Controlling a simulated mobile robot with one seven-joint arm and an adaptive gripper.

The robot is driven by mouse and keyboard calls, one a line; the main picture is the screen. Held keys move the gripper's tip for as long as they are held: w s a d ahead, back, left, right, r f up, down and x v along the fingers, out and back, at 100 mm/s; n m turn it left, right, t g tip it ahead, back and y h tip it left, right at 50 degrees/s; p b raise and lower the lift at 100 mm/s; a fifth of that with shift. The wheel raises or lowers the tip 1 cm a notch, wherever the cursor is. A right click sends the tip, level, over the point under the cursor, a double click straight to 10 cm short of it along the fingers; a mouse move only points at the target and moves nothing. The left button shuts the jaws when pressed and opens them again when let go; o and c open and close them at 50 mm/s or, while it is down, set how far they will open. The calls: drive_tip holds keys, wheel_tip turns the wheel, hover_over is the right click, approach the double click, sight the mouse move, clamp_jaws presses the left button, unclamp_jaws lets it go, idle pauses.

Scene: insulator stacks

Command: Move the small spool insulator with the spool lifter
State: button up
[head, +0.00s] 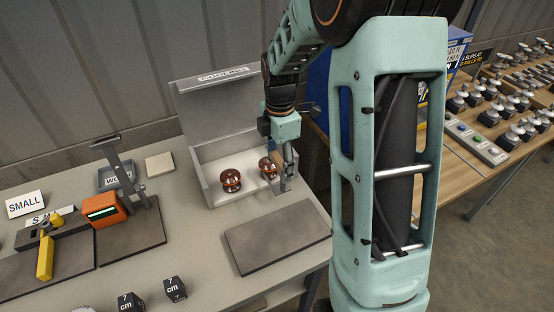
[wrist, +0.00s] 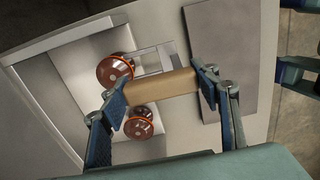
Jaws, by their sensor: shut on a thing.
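My gripper (head: 289,160) is over the right part of an open grey box (head: 207,188). In the wrist view my gripper (wrist: 162,88) is shut on the tan cylindrical handle of the spool lifter (wrist: 160,87). A light metal frame shows beyond the handle. Two glossy brown spool insulators stand in the box: one on the left (head: 230,180), and one on the right (head: 267,168), close beside my gripper. I cannot tell whether the lifter touches either insulator.
The raised lid (head: 222,105) stands behind the box. A dark mat (head: 278,238) lies in front. To the left are an orange device (head: 108,209), a yellow-handled tool (head: 45,257), a SMALL sign (head: 26,204) and black cubes (head: 174,288).

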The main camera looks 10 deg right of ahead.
drive_tip(key=shift+s+d, duration=0.2)
drive_tip(key=shift+s, duration=0.65)
drive_tip(key=shift+r+p, duration=2.7)
drive_tip(key=shift+r, duration=0.9)
drive_tip(key=shift+r, duration=0.1)
